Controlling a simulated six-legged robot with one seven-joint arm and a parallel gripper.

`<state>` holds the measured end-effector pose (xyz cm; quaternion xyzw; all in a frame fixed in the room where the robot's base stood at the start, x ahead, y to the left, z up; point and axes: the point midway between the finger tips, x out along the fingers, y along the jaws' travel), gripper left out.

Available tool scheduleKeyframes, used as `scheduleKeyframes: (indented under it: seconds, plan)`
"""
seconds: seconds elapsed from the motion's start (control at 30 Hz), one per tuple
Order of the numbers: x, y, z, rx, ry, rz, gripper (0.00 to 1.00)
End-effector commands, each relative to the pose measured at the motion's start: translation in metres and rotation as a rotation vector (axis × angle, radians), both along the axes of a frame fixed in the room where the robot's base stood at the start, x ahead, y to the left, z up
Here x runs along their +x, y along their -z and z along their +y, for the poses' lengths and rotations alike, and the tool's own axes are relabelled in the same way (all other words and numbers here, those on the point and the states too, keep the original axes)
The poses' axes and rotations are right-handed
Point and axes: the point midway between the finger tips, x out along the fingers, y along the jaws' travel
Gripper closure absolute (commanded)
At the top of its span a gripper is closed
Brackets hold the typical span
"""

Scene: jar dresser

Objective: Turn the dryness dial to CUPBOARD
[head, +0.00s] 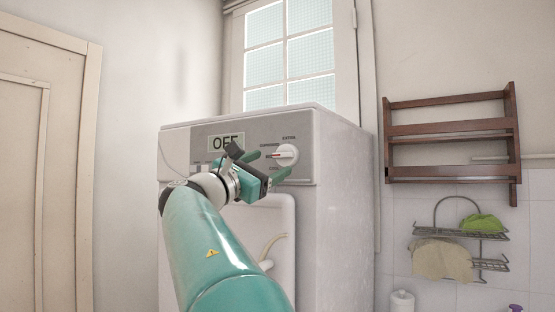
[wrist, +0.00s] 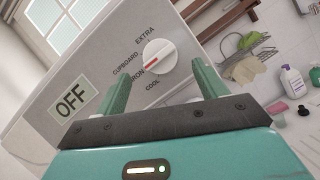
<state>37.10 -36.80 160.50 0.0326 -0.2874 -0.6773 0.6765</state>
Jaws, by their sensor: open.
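The dryness dial (head: 287,155) is a round white knob with a red pointer on the grey panel of a white dryer (head: 340,190). In the wrist view the dial (wrist: 159,56) shows labels EXTRA, CUPBOARD, IRON and COOL around its left side. Its red pointer points toward IRON. My gripper (head: 266,165) is open and empty in front of the panel, just left of and below the dial in the head view. In the wrist view the green fingers of my gripper (wrist: 160,76) are spread to either side of the dial, apart from it.
A display (head: 226,142) on the panel reads OFF. A brown wooden shelf (head: 450,128) and a wire rack (head: 482,236) hang on the wall to the right. A window (head: 288,50) is behind the dryer and a door (head: 40,170) is at left.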

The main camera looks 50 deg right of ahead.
Motion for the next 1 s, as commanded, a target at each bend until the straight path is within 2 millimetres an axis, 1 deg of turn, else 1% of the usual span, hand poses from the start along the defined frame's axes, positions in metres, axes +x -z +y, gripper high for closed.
scheduleKeyframes:
  seconds: [0.03, 0.1, 0.2, 0.3, 0.43, 0.63, 0.67, 0.7, 0.87, 0.9, 1.0]
  plan:
    - [-0.001, -0.004, -0.010, -0.001, 0.004, 0.000, 0.29]
    - [-0.001, -0.008, -0.021, 0.000, 0.003, -0.001, 0.29]
    - [-0.001, -0.013, -0.033, 0.000, 0.001, 0.000, 0.29]
    - [-0.002, -0.016, -0.041, -0.001, 0.000, 0.000, 0.29]
    - [0.000, -0.018, -0.045, 0.000, -0.003, -0.001, 0.29]
    - [0.000, -0.018, -0.045, -0.001, -0.004, -0.001, 0.29]
    - [0.000, -0.018, -0.045, 0.000, -0.003, -0.001, 0.32]
    - [-0.001, -0.018, -0.045, 0.000, -0.003, -0.001, 0.40]
    - [-0.001, -0.018, -0.045, 0.000, -0.003, -0.001, 0.72]
    - [-0.001, -0.018, -0.045, 0.000, -0.003, -0.001, 0.73]
    - [0.000, -0.017, -0.045, 0.001, -0.004, -0.002, 0.73]
